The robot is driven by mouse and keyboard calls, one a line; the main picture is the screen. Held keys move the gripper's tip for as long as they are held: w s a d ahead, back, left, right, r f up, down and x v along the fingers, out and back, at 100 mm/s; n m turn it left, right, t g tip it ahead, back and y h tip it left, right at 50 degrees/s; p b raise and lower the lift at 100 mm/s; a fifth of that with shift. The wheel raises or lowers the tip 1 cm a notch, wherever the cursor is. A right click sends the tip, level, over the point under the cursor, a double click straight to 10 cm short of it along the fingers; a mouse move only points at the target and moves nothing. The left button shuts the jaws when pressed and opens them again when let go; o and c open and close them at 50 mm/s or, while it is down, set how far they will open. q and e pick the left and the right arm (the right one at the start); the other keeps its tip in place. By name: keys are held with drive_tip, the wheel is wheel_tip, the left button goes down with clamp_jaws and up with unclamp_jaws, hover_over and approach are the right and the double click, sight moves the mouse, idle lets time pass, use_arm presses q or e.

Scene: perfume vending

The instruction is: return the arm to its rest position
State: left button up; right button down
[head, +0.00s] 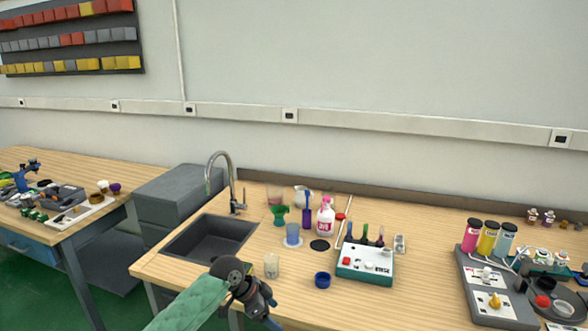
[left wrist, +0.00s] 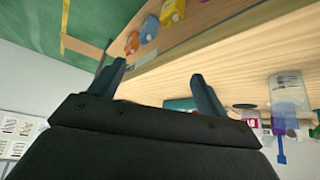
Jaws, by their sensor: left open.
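My left arm comes into the head view from the bottom left in a green sleeve. Its gripper (head: 266,316) is at the bottom edge, in front of the counter, with its tips partly out of clear view. In the left wrist view the two dark fingers of this gripper (left wrist: 160,88) stand wide apart with nothing between them. My right arm and gripper are not in view.
Beyond are a sink (head: 212,238), a blue-filled beaker (head: 292,234), a pink-white bottle (head: 325,217) and a teal-white device (head: 365,266). Bare wood lies right of the device.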

use_arm(q)
drive_tip(key=s+a+f+n+t+y, duration=0.1)
drive_tip(key=s+a+f+n, duration=0.15)
drive_tip(key=f, duration=0.85)
drive_tip(key=s+a+f+n, duration=0.1)
drive_tip(key=s+f+n, duration=0.25)
drive_tip(key=f, duration=0.65)
drive_tip(key=s+a+f+n+t+y, duration=0.15)
drive_tip(key=s+f, duration=0.25)
drive_tip(key=f, duration=0.7)
drive_tip(key=s+a+f+n+y, duration=0.1)
drive_tip(key=s+a+f+n, duration=0.1)
drive_tip(key=s+f, duration=0.6)
drive_tip(key=s+a+f+n+g+y, duration=0.1)
drive_tip(key=s+a+f, duration=0.2)
drive_tip(key=s+f, duration=0.5)
drive_tip(key=s+a+f+n+g+y, duration=0.1)
drive_tip(key=s+f, duration=0.7)
drive_tip(key=s, duration=0.8)
drive_tip(key=shift+s+a+n, duration=0.35)
drive_tip(key=shift+a+n, duration=0.5)
drive_tip(key=shift+a, duration=0.05)
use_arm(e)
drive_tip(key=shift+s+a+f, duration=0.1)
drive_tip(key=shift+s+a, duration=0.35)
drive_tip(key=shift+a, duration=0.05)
use_arm(q)
drive_tip(key=shift+f+y, duration=0.1)
drive_tip(key=shift+y, duration=0.15)
